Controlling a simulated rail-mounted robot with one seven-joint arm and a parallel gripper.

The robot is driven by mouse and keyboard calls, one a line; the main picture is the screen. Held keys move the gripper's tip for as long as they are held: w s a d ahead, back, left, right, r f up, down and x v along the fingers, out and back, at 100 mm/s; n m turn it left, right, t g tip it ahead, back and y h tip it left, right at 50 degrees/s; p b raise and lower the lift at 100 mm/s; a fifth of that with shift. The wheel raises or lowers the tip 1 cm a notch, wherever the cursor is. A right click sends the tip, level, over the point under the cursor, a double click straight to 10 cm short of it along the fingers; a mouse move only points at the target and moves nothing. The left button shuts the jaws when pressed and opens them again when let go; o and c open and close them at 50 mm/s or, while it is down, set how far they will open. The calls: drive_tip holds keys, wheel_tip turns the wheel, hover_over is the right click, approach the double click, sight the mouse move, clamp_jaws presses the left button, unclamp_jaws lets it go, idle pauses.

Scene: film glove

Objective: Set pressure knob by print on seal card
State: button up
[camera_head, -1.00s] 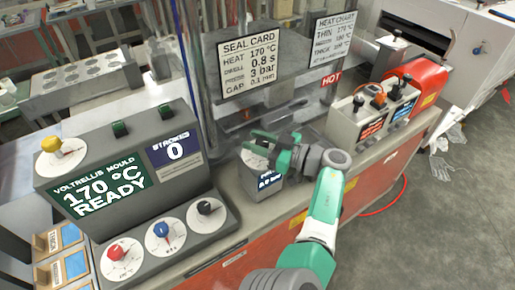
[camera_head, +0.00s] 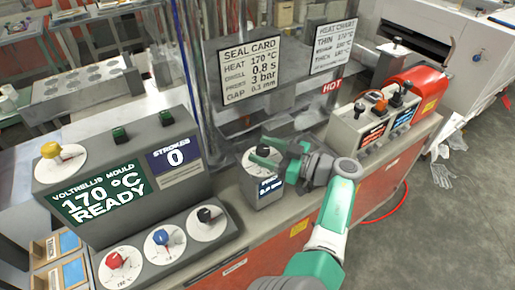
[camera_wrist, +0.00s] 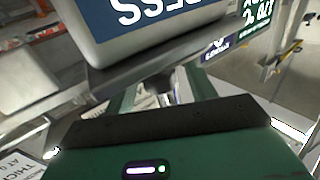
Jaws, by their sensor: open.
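The seal card (camera_head: 252,72) stands behind the bench and reads heat 170 °C, dwell 0.8 s, press 3 bar, gap 0.1 mm. The pressure unit (camera_head: 262,192) is a small grey box with a white dial on top and a blue front display that seems to read 0.0 bar. My gripper (camera_head: 264,154) is open at the dial, its green fingers partly hiding the knob. In the wrist view, the blue press label (camera_wrist: 150,12) shows upside down. The green fingers (camera_wrist: 160,88) stand apart there, with a dark, unclear shape between them.
The mould console (camera_head: 115,185) at left reads 170 °C, ready, with a yellow knob (camera_head: 62,151) on top. Red, blue and black knobs (camera_head: 162,237) sit on the panel before it. A lever box (camera_head: 372,120) stands right of my gripper. A heat chart (camera_head: 331,47) hangs behind.

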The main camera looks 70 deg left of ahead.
drive_tip(key=b+v, duration=0.1)
drive_tip(key=v, duration=0.4)
drive_tip(key=shift+f, duration=0.15)
drive_tip(key=shift+w+d, duration=0.2)
drive_tip(key=shift+d, duration=0.05)
